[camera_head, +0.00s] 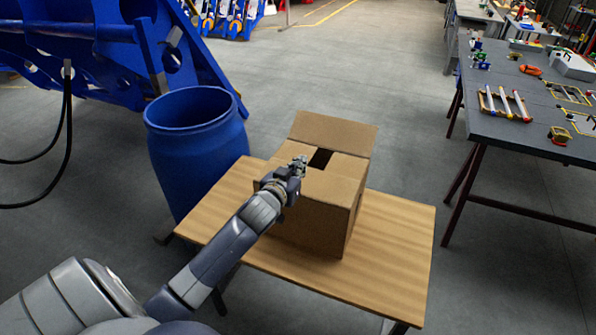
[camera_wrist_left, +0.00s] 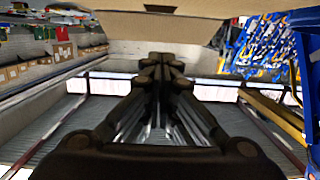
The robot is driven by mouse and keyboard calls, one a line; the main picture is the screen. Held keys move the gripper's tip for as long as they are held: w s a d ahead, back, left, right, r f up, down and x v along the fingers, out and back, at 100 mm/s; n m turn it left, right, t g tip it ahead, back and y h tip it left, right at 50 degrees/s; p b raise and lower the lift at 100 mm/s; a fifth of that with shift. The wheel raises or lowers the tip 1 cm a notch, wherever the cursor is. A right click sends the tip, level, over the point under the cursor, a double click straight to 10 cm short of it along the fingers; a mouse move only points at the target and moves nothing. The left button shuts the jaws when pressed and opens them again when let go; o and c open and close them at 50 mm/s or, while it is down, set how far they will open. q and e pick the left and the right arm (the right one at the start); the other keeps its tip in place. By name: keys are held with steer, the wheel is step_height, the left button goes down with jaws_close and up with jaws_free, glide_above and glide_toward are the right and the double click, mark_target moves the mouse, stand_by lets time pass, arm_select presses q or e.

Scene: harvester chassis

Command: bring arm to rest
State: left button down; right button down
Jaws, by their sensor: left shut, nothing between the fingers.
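My left arm reaches in from the lower left in the head view. Its gripper (camera_head: 297,168) is above the near left part of a cardboard box (camera_head: 312,222), close to the box's top flaps. In the left wrist view the gripper (camera_wrist_left: 161,62) has its fingers together, with nothing between them. Cardboard (camera_wrist_left: 160,27) spans the top of that view. The box stands on a small wooden table (camera_head: 385,262), with a flap raised at the back and a dark gap in its top. My right gripper is not in view.
A blue barrel (camera_head: 198,150) stands just left of the wooden table. A large blue machine frame (camera_head: 95,45) is behind it, with black hoses at far left. A grey workbench (camera_head: 520,130) with parts stands at right. Open floor lies between the tables and behind the box.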

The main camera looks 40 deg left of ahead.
arm_select(q)
steer(key=shift+s+d+r, duration=0.15)
steer(key=shift+s+r, duration=0.05)
steer(key=shift+s, duration=0.4)
steer(key=shift+f, duration=0.2)
steer(key=s+d+f+m+g+h, duration=0.1)
steer(key=s+d+f+g, duration=0.4)
steer(key=s+d+f, duration=0.55)
steer(key=s+d+f+m+g+h, duration=0.1)
steer(key=s+d+f+m+g, duration=0.3)
steer(key=s, duration=0.7)
steer(key=s+d+n+g+h, duration=0.1)
steer(key=s+d+g+h, duration=0.3)
steer(key=s, duration=0.7)
step_height(320, 180, down, 30)
steer(key=s+d+y+b, duration=0.2)
steer(key=b, duration=0.2)
steer(key=s+a+f+m+g+b, duration=0.1)
steer(key=s+a+f+b, duration=0.2)
steer(key=s+f, duration=1.3)
step_height(320, 180, down, 4)
steer(key=shift+s+a+r, duration=0.2)
steer(key=shift+s, duration=0.2)
